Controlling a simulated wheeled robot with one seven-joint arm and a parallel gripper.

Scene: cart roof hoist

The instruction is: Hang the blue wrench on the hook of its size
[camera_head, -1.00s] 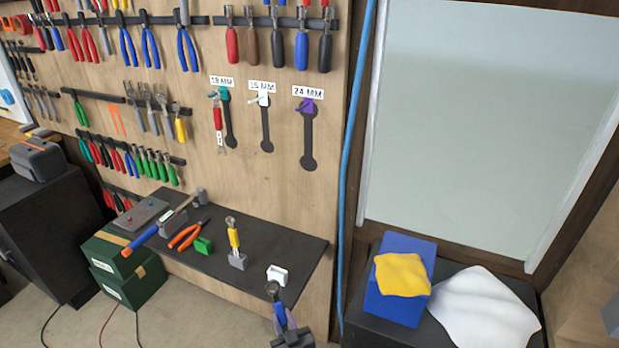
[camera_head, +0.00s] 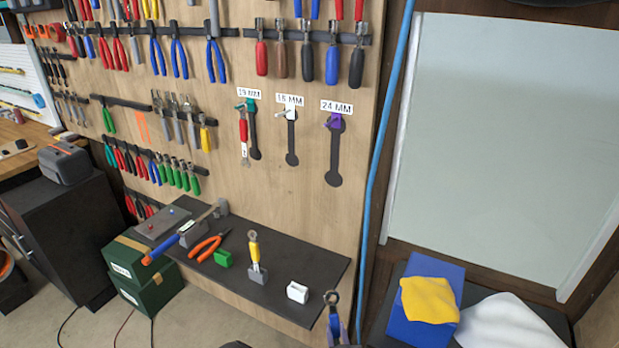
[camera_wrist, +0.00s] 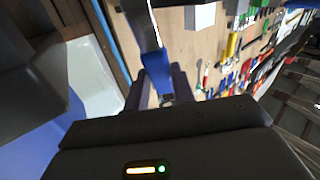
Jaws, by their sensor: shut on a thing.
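The blue wrench (camera_head: 334,317) is upright in my gripper (camera_wrist: 158,90), its ring end up, by the shelf's right front corner. In the wrist view its blue handle (camera_wrist: 153,64) runs between the two fingers, which are shut on it. In the head view the gripper is mostly cut off by the bottom edge. Three hooks are on the wood panel: a teal hook (camera_head: 240,106) under "19 MM", a white hook (camera_head: 289,114) under a label I cannot read surely, and a purple hook (camera_head: 332,123) under "24 MM". A red wrench (camera_head: 243,133) hangs at the teal hook; the others look empty.
The dark shelf (camera_head: 315,262) bears a white holder (camera_head: 297,292), a yellow-handled wrench (camera_head: 254,251) in a grey holder, orange pliers and a hammer. A blue hose (camera_head: 376,170) runs down the panel's right edge. A blue box (camera_head: 430,325) with a yellow cloth stands at right.

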